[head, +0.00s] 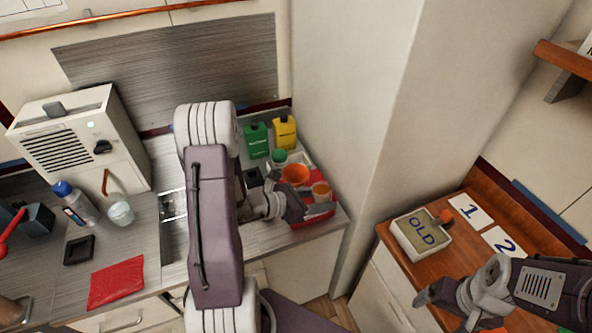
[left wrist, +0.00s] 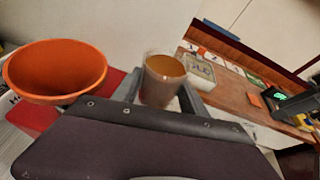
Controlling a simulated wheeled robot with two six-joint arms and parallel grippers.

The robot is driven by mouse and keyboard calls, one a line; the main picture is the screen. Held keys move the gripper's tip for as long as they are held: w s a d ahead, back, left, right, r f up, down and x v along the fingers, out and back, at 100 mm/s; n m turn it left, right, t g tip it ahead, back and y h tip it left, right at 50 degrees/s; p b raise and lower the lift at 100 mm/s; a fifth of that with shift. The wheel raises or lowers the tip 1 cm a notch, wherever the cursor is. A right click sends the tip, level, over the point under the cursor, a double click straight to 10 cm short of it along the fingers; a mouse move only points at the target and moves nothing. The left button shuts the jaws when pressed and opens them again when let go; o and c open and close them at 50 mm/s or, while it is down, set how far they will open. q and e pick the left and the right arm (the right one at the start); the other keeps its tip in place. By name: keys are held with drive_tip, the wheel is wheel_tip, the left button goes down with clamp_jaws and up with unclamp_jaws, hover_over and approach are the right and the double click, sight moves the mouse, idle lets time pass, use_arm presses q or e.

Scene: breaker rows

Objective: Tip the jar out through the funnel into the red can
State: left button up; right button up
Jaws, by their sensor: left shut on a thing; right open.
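The jar (head: 321,191) is a small clear cup-like vessel with orange-brown contents. My left gripper (head: 300,208) is shut on it, and in the left wrist view the jar (left wrist: 162,82) looks about upright between the fingers. The orange funnel (head: 295,174) is wide-mouthed and sits just left of the jar; it is large at the left of the left wrist view (left wrist: 55,72). A red surface (head: 318,212) shows below the jar and funnel; I cannot tell whether it is the red can or a tray. My right gripper (head: 436,292) is open and empty near the wooden desk.
A green container (head: 257,140) and a yellow one (head: 284,132) stand behind the funnel, with a green cup (head: 279,157) nearby. A wall column rises right of the counter. A box marked OLD (head: 421,234) sits on the wooden desk. A red cloth (head: 116,283) lies at left.

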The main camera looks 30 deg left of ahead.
sight(328, 184)
use_arm(q)
drive_tip(key=shift+w+a+r+n+p, duration=0.1)
drive_tip(key=shift+a+r+n+p, duration=0.05)
drive_tip(key=shift+r+p, duration=0.25)
drive_tip(key=shift+a+r+n+p, duration=0.1)
drive_tip(key=shift+r+n+p, duration=0.05)
drive_tip(key=shift+r+p, duration=0.25)
drive_tip(key=shift+f, duration=0.1)
drive_tip(key=shift+r+h, duration=0.3)
drive_tip(key=shift+w+a+r+n+p, duration=0.1)
drive_tip(key=shift+a+r+n+p, duration=0.3)
drive_tip(key=shift+p, duration=0.35)
drive_tip(key=shift+d+r+h+p, duration=0.1)
drive_tip(key=shift+r+h+p, duration=0.2)
drive_tip(key=shift+r+p, duration=0.25)
drive_tip(key=shift+w+a+r+p, duration=0.1)
drive_tip(key=shift+a+r+p, duration=0.1)
drive_tip(key=shift+r+p, duration=0.1)
drive_tip(key=shift+w+a+r+n+h+p, duration=0.15)
drive_tip(key=shift+a+r+n+h+p, duration=0.2)
drive_tip(key=shift+r+n+p, duration=0.35)
drive_tip(key=shift+w+a+r+n+h, duration=0.1)
drive_tip(key=shift+a+r+n+h, duration=0.05)
drive_tip(key=shift+a+n+h, duration=0.15)
drive_tip(key=shift+a+r, duration=0.1)
